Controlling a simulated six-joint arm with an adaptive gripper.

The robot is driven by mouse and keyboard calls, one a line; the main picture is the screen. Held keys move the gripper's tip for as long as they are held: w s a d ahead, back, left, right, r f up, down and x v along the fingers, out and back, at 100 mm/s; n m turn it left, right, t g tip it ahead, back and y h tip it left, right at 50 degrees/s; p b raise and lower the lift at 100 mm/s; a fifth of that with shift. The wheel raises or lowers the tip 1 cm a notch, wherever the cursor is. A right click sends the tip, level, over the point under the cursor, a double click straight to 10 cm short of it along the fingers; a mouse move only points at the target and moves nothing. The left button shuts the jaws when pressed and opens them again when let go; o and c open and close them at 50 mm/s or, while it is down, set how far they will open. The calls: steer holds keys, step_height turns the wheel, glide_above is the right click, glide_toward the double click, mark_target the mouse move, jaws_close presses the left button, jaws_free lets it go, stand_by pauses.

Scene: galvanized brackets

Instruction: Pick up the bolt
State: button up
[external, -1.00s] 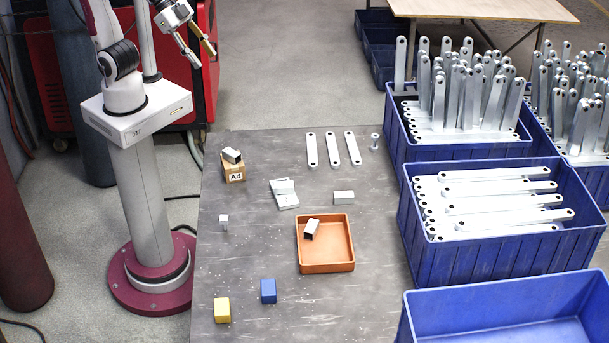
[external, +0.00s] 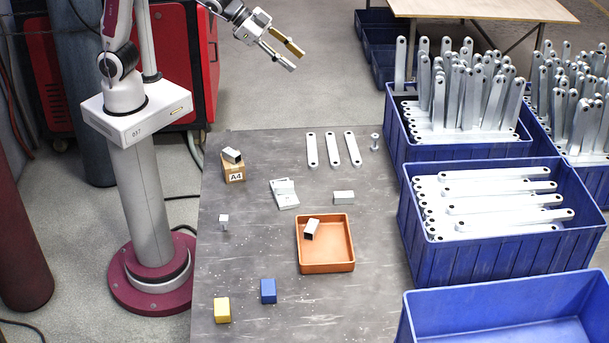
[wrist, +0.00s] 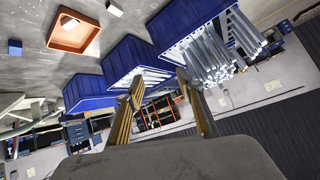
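The bolt (external: 375,142) is a small silvery piece with a wide head, standing upright near the table's far right corner in the external view. I cannot make it out in the wrist view. My gripper (external: 297,61) is raised above and behind the table's far edge, to the left of the bolt and well apart from it. Its two fingers are spread with nothing between them. The open fingers also show in the wrist view (wrist: 157,86), pointing toward the blue crates.
Three flat brackets (external: 333,149) lie left of the bolt. Blue crates (external: 480,265) with brackets stand close on its right. An orange tray (external: 326,268) holds a metal piece. A cardboard box (external: 233,174), a blue block (external: 268,291) and a yellow block (external: 222,310) stand further left.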

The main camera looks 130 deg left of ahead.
steer(key=w+a+f+t, duration=0.1)
steer(key=w+a+f, duration=0.3)
steer(key=a+f, duration=0.3)
steer(key=w+a+f+t, duration=0.1)
steer(key=w+a+f, duration=0.4)
steer(key=a, duration=0.5)
steer(key=s+a+f, duration=0.1)
steer(key=a+f, duration=0.2)
steer(key=f, duration=0.4)
steer(key=s+a+f+t+h, duration=0.1)
steer(key=s+a+f, duration=0.1)
steer(key=f, duration=0.4)
steer(key=s+a+f+t, duration=0.1)
steer(key=a+f, duration=0.3)
steer(key=f, duration=0.3)
steer(key=shift+s+a+f+h, duration=0.3)
steer(key=shift+s+a, duration=0.05)
steer(key=shift+x, duration=1.3)
